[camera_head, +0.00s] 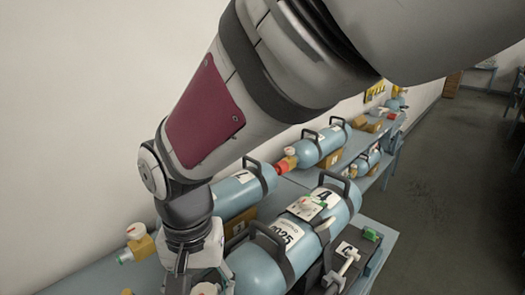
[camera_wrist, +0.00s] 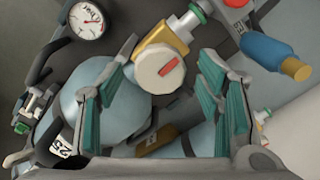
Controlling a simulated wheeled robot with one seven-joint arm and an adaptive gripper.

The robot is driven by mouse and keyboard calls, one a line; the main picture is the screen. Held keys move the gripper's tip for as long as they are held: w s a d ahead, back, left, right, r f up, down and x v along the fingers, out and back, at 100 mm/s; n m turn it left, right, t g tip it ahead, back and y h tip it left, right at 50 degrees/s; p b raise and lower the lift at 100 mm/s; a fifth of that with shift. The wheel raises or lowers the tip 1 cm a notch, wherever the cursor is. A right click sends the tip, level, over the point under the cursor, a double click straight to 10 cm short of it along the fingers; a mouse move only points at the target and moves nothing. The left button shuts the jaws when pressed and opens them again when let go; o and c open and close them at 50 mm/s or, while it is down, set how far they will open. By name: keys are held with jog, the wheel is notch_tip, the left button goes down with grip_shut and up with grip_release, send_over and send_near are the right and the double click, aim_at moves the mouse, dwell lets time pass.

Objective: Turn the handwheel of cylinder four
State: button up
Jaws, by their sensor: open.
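Cylinder four (camera_head: 260,272), a pale blue bottle with a "4" label and a "2025" label, lies in the front of the head view. A round white handwheel (camera_wrist: 160,72) with a red bar sits on a brass valve in the wrist view. My gripper (camera_wrist: 165,62) is open, its teal-padded fingers to the left and right of the handwheel; I cannot tell whether they touch it. In the head view my gripper (camera_head: 196,280) points down at the bottom edge, beside the cylinder's near end, and its fingertips are partly hidden.
Another blue cylinder (camera_head: 243,190) lies behind, by the wall, and more lie farther along the bench (camera_head: 292,178). A pressure gauge (camera_wrist: 86,22) and a blue fitting with a brass end (camera_wrist: 268,55) flank the valve. Open floor (camera_head: 435,180) lies to the right.

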jog(key=shift+f, duration=0.35)
jog(key=c, duration=1.2)
jog(key=shift+o, duration=0.2)
jog(key=shift+n, duration=0.3)
jog(key=n, duration=1.1)
jog(key=shift+p, duration=0.3)
jog(key=shift+n, duration=0.3)
